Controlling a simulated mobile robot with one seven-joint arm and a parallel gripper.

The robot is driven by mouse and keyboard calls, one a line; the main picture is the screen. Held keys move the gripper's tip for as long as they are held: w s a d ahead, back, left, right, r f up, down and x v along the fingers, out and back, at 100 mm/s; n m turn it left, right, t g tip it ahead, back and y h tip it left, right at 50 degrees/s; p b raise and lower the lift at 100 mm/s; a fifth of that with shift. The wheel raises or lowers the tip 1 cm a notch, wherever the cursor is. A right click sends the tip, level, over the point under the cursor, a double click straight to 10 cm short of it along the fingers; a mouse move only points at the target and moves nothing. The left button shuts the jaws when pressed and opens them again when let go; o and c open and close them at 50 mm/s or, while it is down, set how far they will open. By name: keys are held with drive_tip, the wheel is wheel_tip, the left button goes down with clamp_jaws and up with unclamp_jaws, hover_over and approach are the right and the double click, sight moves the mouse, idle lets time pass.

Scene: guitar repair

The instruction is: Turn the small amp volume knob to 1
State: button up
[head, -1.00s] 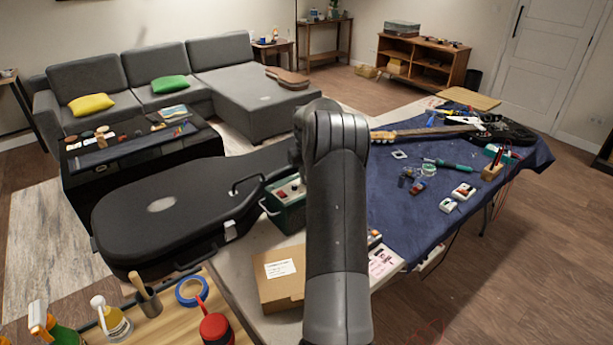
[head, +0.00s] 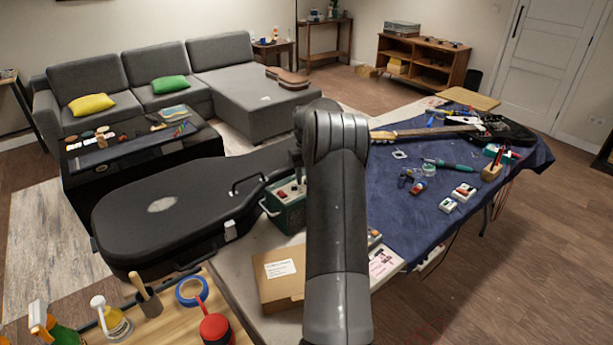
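The small amp (head: 288,216) is a dark green box with a pale top panel, a red part and a carry handle on its left. It stands on the table beside the black guitar case, partly behind my arm. Its volume knob and markings are too small to make out. My gripper (head: 298,178) points down over the amp's top panel, mostly hidden by my own arm. I cannot tell whether its fingers touch a knob or how far apart they are.
The black guitar case (head: 165,215) lies left of the amp. A cardboard box (head: 280,283) is in front of it. To the right, a blue cloth (head: 400,232) holds an electric guitar (head: 430,132), tools and small parts. Bottles and blue tape (head: 192,291) are at the lower left.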

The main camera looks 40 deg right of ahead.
wheel_tip(320, 180, up, 11)
idle(0.4)
idle(0.4)
drive_tip(key=s+a+r+n+t, duration=0.1)
drive_tip(key=s+a+r, duration=0.35)
drive_tip(key=a, duration=0.45)
drive_tip(key=s+a+r+t+h, duration=0.1)
drive_tip(key=s+a+r, duration=0.3)
drive_tip(key=a, duration=0.5)
drive_tip(key=s+a+r+n+t, duration=0.1)
drive_tip(key=s+a+r, duration=0.2)
drive_tip(key=a+r, duration=0.45)
drive_tip(key=s+a+f+t, duration=0.1)
drive_tip(key=s+a+f, duration=0.1)
drive_tip(key=s+a, duration=0.3)
drive_tip(key=s+a+f, duration=0.3)
drive_tip(key=s+a, duration=0.2)
drive_tip(key=s, duration=0.4)
drive_tip(key=s+a+f+n+t+y, duration=0.1)
drive_tip(key=s+a+f, duration=0.1)
drive_tip(key=s+a, duration=0.3)
drive_tip(key=s, duration=0.3)
drive_tip(key=shift+f+t, duration=0.3)
drive_tip(key=shift+f, duration=0.1)
